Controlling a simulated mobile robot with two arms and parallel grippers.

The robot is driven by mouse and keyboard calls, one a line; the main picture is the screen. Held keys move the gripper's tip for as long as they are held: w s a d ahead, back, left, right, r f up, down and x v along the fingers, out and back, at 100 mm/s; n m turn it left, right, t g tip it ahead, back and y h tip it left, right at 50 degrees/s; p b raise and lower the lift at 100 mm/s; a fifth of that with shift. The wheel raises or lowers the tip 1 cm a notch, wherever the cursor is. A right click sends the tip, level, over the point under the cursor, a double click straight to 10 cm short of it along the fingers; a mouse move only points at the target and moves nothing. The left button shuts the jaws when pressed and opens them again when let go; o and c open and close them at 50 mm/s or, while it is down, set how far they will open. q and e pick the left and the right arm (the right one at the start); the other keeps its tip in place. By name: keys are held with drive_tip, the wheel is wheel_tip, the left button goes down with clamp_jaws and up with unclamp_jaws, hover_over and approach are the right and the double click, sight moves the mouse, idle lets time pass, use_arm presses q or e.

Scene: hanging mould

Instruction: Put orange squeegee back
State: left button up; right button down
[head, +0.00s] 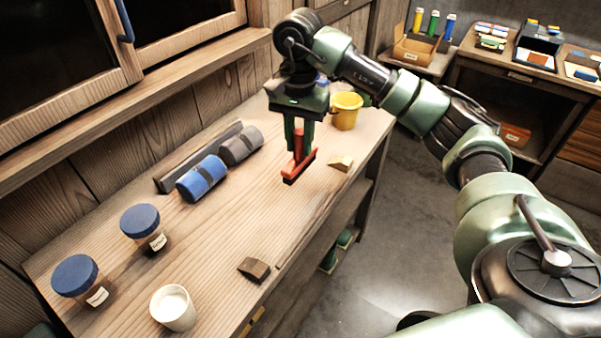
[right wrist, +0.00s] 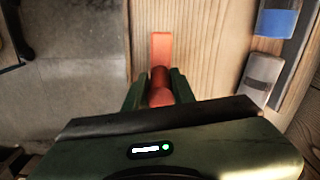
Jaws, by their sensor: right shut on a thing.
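The orange squeegee (head: 299,162) hangs from my right gripper (head: 299,137) in the head view. The gripper points down and its fingers are shut around the handle. In the right wrist view the orange squeegee (right wrist: 161,50) shows between the green fingers of my right gripper (right wrist: 160,85). My left gripper is not in view.
A yellow bucket (head: 346,112) stands behind the gripper, and a small wooden block (head: 341,163) lies right of the squeegee. Blue (head: 202,178) and grey (head: 241,145) rolls lie along the back. Jars with blue lids (head: 75,275), a white cup (head: 173,308) and a brown block (head: 254,269) stand nearer.

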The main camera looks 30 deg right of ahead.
sight(300, 172)
wheel_tip(300, 172, down, 5)
drive_tip(key=shift+s+r+p, duration=0.1)
drive_tip(key=shift+p, duration=0.3)
wheel_tip(300, 172, down, 3)
drive_tip(key=shift+f+p, duration=0.2)
drive_tip(key=shift+p, duration=0.25)
drive_tip(key=shift+f, duration=0.45)
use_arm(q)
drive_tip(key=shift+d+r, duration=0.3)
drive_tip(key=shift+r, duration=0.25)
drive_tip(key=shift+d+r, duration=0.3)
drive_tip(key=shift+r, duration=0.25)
use_arm(e)
drive_tip(key=shift+f, duration=0.1)
drive_tip(key=c, duration=1.2)
unclamp_jaws()
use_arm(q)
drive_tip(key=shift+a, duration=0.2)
use_arm(e)
drive_tip(key=shift+o, duration=0.2)
